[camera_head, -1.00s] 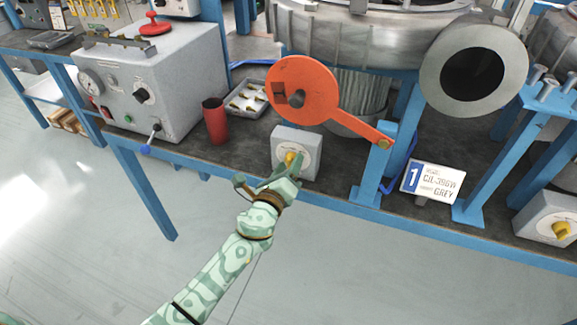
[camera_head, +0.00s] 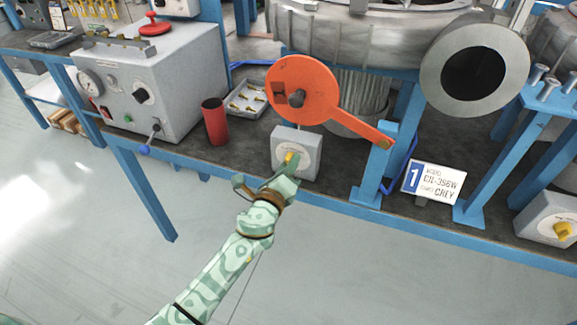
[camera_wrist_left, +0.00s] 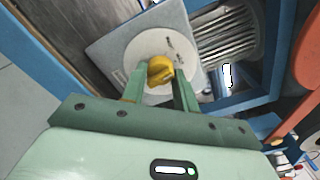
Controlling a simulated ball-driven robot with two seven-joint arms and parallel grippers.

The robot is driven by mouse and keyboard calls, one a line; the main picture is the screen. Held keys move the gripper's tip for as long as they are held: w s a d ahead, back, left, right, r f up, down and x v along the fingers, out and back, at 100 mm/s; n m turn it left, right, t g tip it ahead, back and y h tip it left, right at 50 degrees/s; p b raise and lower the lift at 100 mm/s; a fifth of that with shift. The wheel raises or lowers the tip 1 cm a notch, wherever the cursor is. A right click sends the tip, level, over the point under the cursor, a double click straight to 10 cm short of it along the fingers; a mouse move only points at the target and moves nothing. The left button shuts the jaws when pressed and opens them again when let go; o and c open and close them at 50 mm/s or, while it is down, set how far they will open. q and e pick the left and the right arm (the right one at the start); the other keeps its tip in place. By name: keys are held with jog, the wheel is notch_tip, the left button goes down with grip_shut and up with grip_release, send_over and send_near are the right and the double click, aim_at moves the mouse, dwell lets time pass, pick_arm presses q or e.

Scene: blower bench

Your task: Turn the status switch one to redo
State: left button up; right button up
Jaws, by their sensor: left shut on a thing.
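Status switch one is a grey box (camera_head: 306,146) with a white dial and a yellow knob (camera_head: 290,158), at the front of the bench by the number 1 sign. My left gripper (camera_head: 286,168) reaches it from below. In the left wrist view, the two green fingers stand on either side of the yellow knob (camera_wrist_left: 160,70) and are shut on it. The white dial (camera_wrist_left: 172,48) carries small marks too small to read. The fingers and the knob hide part of the dial. My right gripper is not in view.
A red cup (camera_head: 215,122) and a parts tray (camera_head: 248,98) stand left of the switch. An orange lever (camera_head: 303,90) hangs above it, and a blue post (camera_head: 374,166) stands to its right. A second switch box (camera_head: 549,216) is at far right.

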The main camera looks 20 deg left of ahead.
pick_arm(q)
jog(key=shift+n, duration=3.9)
jog(key=o, duration=1)
jog(key=shift+c, duration=0.2)
